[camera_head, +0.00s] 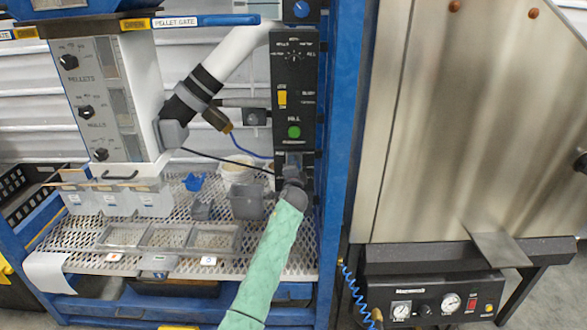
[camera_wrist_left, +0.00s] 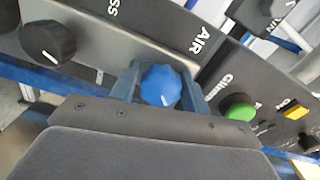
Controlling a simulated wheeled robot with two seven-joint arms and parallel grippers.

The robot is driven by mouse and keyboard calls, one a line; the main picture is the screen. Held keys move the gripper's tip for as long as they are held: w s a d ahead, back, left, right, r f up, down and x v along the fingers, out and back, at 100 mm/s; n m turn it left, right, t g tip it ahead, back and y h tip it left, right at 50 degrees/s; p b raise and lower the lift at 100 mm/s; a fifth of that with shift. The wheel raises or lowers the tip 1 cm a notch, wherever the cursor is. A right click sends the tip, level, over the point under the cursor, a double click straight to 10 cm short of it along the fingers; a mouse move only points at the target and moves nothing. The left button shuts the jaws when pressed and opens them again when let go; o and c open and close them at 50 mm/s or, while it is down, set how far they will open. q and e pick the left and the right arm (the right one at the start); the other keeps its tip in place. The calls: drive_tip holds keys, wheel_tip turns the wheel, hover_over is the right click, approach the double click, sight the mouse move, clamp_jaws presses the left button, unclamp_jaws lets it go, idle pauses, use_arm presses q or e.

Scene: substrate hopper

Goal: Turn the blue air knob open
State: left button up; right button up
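The blue air knob (camera_wrist_left: 160,86) sits on a grey panel beside the printed word AIR in the left wrist view. My left gripper (camera_wrist_left: 161,90) has one finger on each side of it, with no clear gap showing, so it appears shut on the knob. In the head view my left gripper (camera_head: 291,180) is at the lower end of the dark control column (camera_head: 291,75), at the end of the green-sleeved arm. It hides the air knob there. My right gripper is in neither view.
A black knob (camera_wrist_left: 47,43) is on the same panel. A green button (camera_wrist_left: 238,107) and a yellow switch (camera_wrist_left: 295,110) are on the neighbouring panel. A blue upright (camera_head: 343,130) stands close right of my gripper; a grey cup (camera_head: 247,202) stands left.

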use_arm(q)
drive_tip(key=shift+o, duration=1.3)
drive_tip(key=shift+s, duration=0.5)
drive_tip(key=s, duration=0.6)
drive_tip(key=shift+s+b, duration=0.3)
drive_tip(key=shift+s, duration=0.1)
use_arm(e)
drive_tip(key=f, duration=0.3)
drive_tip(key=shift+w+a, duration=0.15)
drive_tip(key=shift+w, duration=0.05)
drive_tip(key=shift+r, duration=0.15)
